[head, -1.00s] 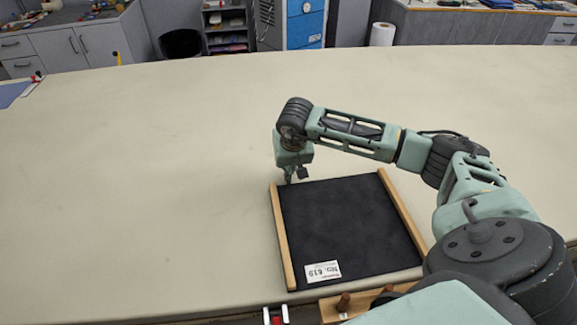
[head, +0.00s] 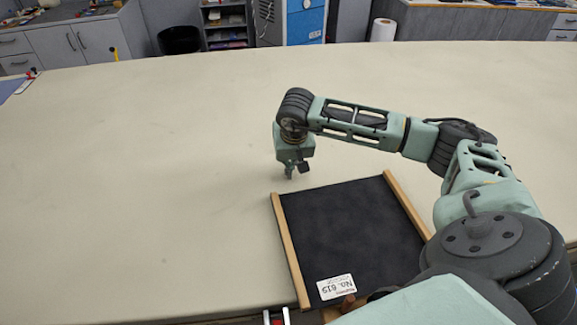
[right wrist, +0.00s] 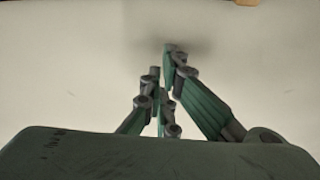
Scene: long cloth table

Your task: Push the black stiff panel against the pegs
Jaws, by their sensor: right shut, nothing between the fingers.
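The black stiff panel (head: 350,231) lies flat on the table near its front edge. It has wooden strips along its left and right sides and a white label at its near left corner. One brown peg (head: 348,301) shows at the panel's near edge. My right arm hides the rest of that edge, and I cannot tell if panel and peg touch. My right gripper (head: 296,173) points down just beyond the panel's far left corner, apart from it. In the right wrist view its fingers (right wrist: 170,58) are shut and empty over bare cloth. My left gripper is out of view.
The cloth table (head: 140,180) is clear to the left of the panel and behind it. A red and white clamp-like object (head: 276,317) sits at the front edge, left of the peg. A blue sheet (head: 10,88) lies at the far left edge.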

